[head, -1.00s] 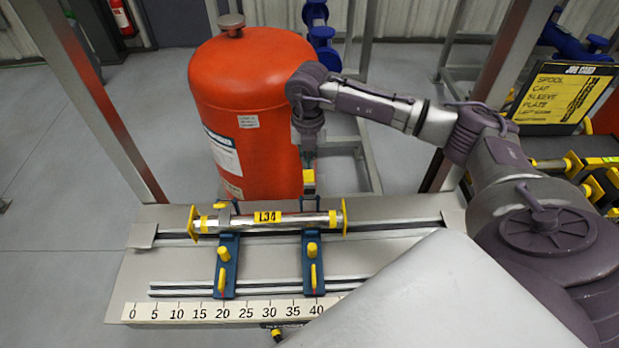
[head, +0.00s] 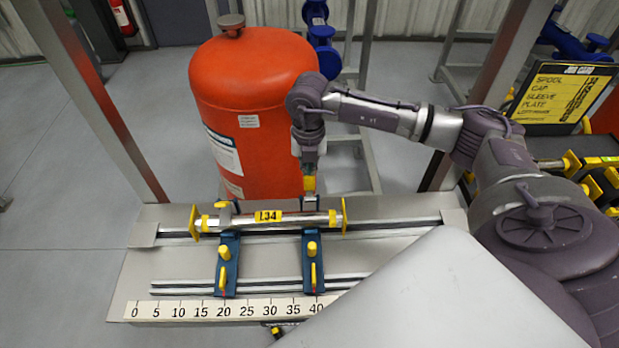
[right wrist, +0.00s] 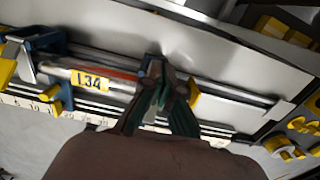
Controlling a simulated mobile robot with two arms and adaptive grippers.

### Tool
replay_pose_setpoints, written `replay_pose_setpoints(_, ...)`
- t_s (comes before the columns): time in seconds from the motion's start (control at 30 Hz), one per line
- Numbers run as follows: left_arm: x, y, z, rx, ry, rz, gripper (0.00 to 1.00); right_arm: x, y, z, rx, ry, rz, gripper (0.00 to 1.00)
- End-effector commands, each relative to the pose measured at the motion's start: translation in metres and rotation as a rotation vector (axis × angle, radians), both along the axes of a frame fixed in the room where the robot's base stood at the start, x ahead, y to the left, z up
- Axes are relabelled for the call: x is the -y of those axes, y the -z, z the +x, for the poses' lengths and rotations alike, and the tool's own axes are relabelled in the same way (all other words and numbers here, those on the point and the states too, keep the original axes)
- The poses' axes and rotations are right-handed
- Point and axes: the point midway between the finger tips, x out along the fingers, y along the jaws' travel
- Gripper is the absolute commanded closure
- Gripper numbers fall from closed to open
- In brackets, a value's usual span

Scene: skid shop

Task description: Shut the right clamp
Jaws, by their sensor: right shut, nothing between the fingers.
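The right clamp (head: 313,265) is a blue block on the bench rails with a yellow knob and yellow handle at the front. Its raised arm stands behind the pipe with a yellow tip (head: 309,185). A shiny pipe (head: 290,219) labelled L34, with yellow end flanges, lies across both clamps; the label also shows in the right wrist view (right wrist: 90,81). My right gripper (head: 309,170) is shut and empty, pointing down at the yellow tip; contact is unclear. Its fingers (right wrist: 160,84) meet beside the pipe's right end in the wrist view. My left gripper is not in view.
The left clamp (head: 227,265) has its grey arm over the pipe. A scale (head: 180,310) runs along the bench front. A large orange tank (head: 250,100) stands close behind the bench. Frame posts rise at both sides. A job card (head: 565,95) stands at the right.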

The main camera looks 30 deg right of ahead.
Motion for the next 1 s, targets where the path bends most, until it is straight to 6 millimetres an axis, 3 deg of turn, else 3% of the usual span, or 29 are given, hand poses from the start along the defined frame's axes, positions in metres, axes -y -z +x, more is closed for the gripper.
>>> replay_pose_setpoints(0.3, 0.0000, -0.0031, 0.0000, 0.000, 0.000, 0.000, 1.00, -0.0056, -0.0003, -0.0102, 0.001, 0.000, -0.001, 1.00)
replay_pose_setpoints(1.0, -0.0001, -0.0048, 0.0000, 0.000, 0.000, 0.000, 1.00, -0.0057, -0.0033, -0.0097, 0.002, 0.001, 0.000, 1.00)
